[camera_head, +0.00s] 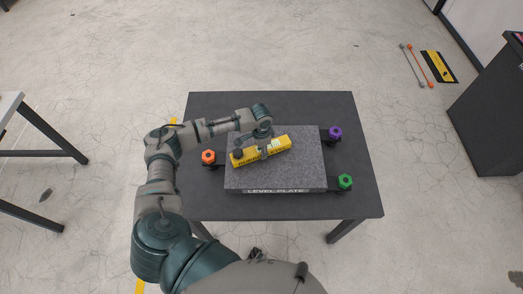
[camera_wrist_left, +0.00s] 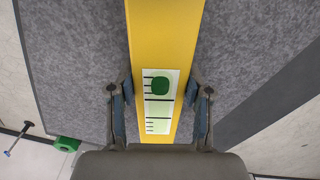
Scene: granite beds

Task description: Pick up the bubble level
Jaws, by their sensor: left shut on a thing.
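The bubble level (camera_head: 276,148) is a yellow bar with dark lettering, lying slantwise over the grey granite level plate (camera_head: 300,175). In the left wrist view, the bubble level (camera_wrist_left: 165,40) runs up the middle, with a white and green vial window on its face. My left gripper (camera_head: 264,150) is over the bar. In the left wrist view, the fingers of my left gripper (camera_wrist_left: 160,105) are shut on the bar, one on each side. I cannot tell whether the bar touches the plate. My right gripper is not in view.
Orange (camera_head: 208,157), purple (camera_head: 335,133) and green (camera_head: 345,182) knobs stand around the plate on the dark table (camera_head: 230,105). A dark cabinet (camera_head: 490,100) stands at the right. Rods (camera_head: 416,65) and a yellow-black mat (camera_head: 439,66) lie on the floor.

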